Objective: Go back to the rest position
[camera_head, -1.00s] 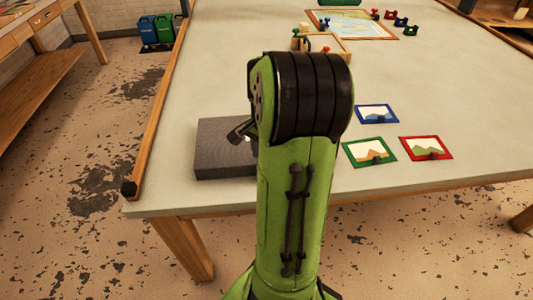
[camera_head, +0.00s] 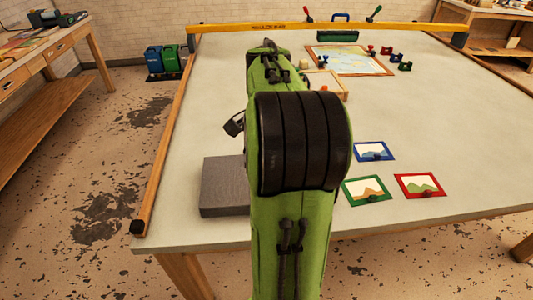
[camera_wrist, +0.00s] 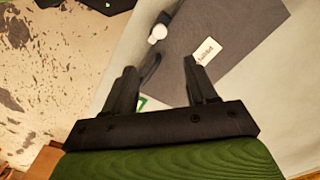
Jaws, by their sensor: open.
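My gripper (camera_wrist: 158,75) shows in the wrist view with its two dark fingers apart. Nothing is seen held between them. Beyond the fingers is a grey block (camera_wrist: 245,30) with a white label (camera_wrist: 205,51). A dark curved piece with a round white end (camera_wrist: 158,33) shows near the block's edge; I cannot tell what it is. In the head view the grey block (camera_head: 224,187) lies at the table's near left, partly behind my green arm. My arm hides most of the gripper there.
The table (camera_head: 440,140) has blue (camera_head: 374,151), green (camera_head: 370,190) and red (camera_head: 420,186) framed pictures at the near right. A large framed map (camera_head: 350,60), a wooden tray (camera_head: 328,84) and several small coloured pieces lie farther back. A wooden rail (camera_head: 165,150) lines the left edge.

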